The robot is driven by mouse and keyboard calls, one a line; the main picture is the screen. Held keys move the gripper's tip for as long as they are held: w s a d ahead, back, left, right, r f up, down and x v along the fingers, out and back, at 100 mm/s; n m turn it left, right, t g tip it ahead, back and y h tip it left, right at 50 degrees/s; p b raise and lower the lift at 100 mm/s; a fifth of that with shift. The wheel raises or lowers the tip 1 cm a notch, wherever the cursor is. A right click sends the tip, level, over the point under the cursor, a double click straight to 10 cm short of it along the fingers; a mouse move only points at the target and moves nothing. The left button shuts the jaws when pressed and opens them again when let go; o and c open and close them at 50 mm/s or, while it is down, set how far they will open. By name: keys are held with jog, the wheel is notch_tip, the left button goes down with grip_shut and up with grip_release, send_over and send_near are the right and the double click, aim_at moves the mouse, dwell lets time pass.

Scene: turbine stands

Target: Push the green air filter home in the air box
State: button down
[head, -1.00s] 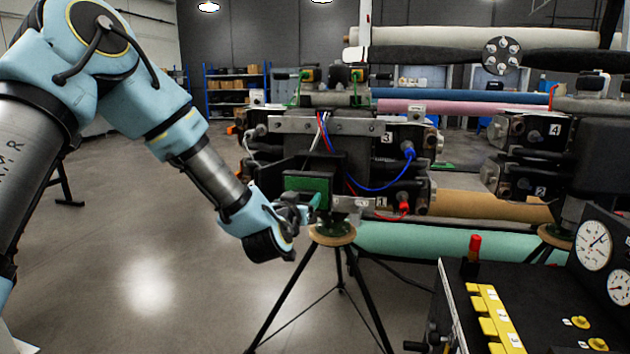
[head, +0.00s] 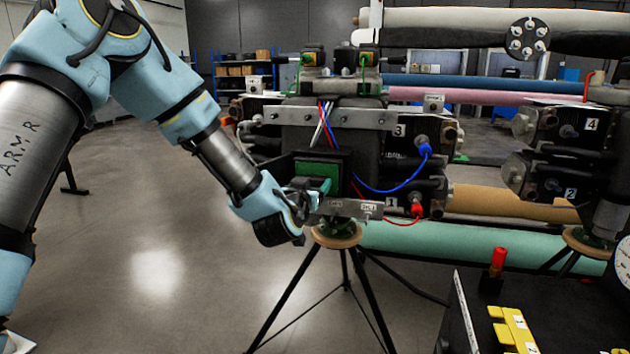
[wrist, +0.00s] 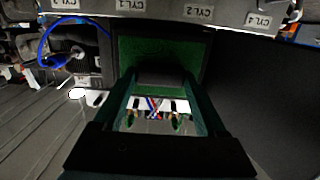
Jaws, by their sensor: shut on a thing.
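The green air filter (head: 318,169) sits at the mouth of the black air box (head: 343,163) on the front of the engine. In the wrist view its green face (wrist: 130,52) fills the frame of the air box (wrist: 207,48). My gripper (head: 320,188) is at the filter's front, coming from the lower left. In the wrist view my two dark green fingers (wrist: 165,80) reach to a black block in front of the green face and are shut on the filter there. The filter's edges inside the box are hidden, so its depth cannot be told.
A metal plate with cylinder labels (head: 345,208) is just below the air box. Blue (head: 390,187) and red (head: 405,221) leads loop to its right. Tripod legs (head: 345,285) stand below. A black panel with yellow blocks (head: 513,330) is front right. Floor at left is clear.

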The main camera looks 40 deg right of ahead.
aim_at(318, 175)
jog(key=shift+r+p+x, duration=0.1)
jog(key=shift+p+x, duration=0.3)
jog(key=shift+x, duration=0.5)
jog(key=shift+r+p+x, duration=0.15)
jog(key=shift+p+x, duration=0.2)
jog(key=shift+x, duration=0.55)
jog(key=shift+w+d+f+b, duration=0.15)
jog(key=shift+d+b, duration=0.1)
jog(key=shift+b, duration=0.1)
jog(key=shift+w+d, duration=0.25)
jog(key=shift+d, duration=0.15)
jog(key=shift+w+d+b, duration=0.1)
jog(key=shift+d+b, duration=0.15)
jog(key=shift+b, duration=0.6)
jog(key=shift+w+d, duration=0.1)
jog(key=shift+w, duration=0.05)
jog(key=shift+w+d+b, duration=0.2)
jog(key=shift+d+b, duration=0.2)
jog(key=shift+b, duration=0.4)
jog(key=shift+w+d+r+b, duration=0.25)
jog(key=shift+d+r+b, duration=0.05)
jog(key=shift+d+b, duration=0.1)
